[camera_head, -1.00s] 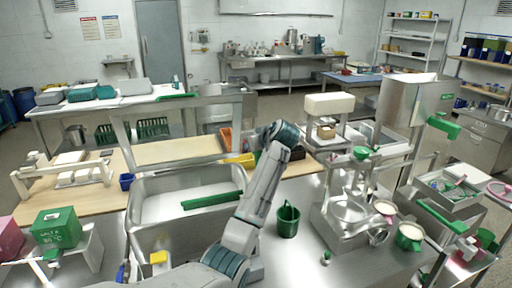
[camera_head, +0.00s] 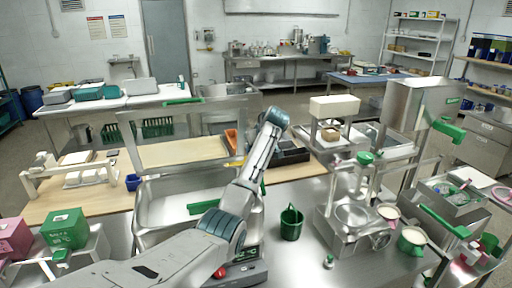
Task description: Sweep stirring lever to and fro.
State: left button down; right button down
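A steel machine with a round bowl (camera_head: 353,214) stands on the right bench, with a green-capped upright part (camera_head: 365,158) above the bowl. A tall steel cabinet machine (camera_head: 410,104) behind it carries a green handle (camera_head: 447,129) on its right side. I cannot tell for certain which part is the stirring lever. My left arm comes in from the lower left and reaches up past the middle, left of the bowl machine. Its wrist hides whatever is at its end, so no fingers show. My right gripper does not show.
A green bucket (camera_head: 291,223) stands between arm and bowl machine. A control box with a red knob (camera_head: 220,272) is partly behind my arm.

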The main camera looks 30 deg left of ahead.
pick_arm(q)
jog(key=shift+s+f, duration=0.1)
jog(key=shift+f, duration=0.35)
jog(key=c, duration=1.3)
grip_release()
jog(key=shift+c, duration=0.2)
jog(key=o, duration=0.3)
jog(key=shift+a, duration=0.1)
jog(key=b+v, duration=0.4)
jog(key=v, duration=0.6)
jog(key=shift+r, duration=0.25)
